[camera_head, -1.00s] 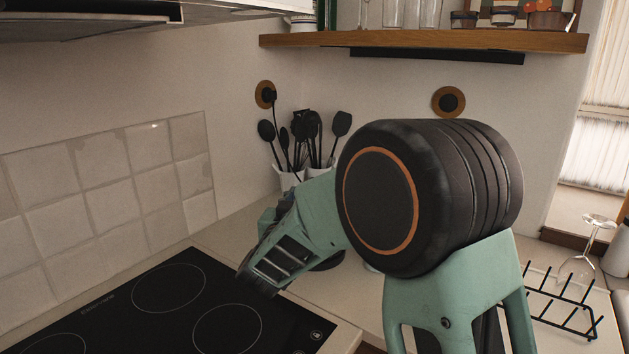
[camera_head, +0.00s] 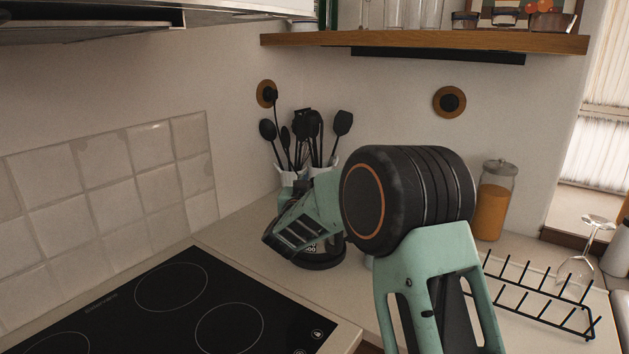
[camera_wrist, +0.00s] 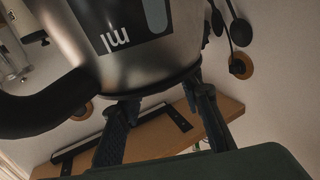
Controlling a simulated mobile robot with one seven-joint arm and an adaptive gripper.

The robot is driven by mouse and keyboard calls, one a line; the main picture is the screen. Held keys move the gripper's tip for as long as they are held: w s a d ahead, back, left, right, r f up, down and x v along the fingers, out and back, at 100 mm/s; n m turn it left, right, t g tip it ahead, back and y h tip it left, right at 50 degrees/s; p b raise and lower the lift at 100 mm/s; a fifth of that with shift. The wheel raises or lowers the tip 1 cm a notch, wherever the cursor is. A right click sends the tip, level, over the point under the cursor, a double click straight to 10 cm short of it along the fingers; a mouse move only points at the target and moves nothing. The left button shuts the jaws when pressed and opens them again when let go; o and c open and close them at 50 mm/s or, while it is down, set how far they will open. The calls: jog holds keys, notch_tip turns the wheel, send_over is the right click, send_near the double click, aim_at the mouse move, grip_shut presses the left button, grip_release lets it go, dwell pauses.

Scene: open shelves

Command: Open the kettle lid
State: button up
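The kettle (camera_wrist: 120,62) fills the upper part of the wrist view, which is upside down. It has a steel body with an "ml" scale and a dark handle (camera_wrist: 40,112) on the left. Its dark top rim (camera_wrist: 150,92), where the lid sits, faces my gripper (camera_wrist: 162,112). The two fingers are apart, one on each side of the rim's middle, with nothing seen between them. I cannot tell whether they touch the kettle. In the head view my arm hides most of the kettle; its black base (camera_head: 322,262) shows on the counter.
The black hob (camera_head: 170,305) is at the left front. White holders with dark utensils (camera_head: 305,140) stand behind the kettle. A glass jar (camera_head: 493,205), a black rack (camera_head: 535,300) and an upturned glass (camera_head: 590,245) are to the right. A wooden shelf (camera_head: 430,41) hangs above.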

grip_shut()
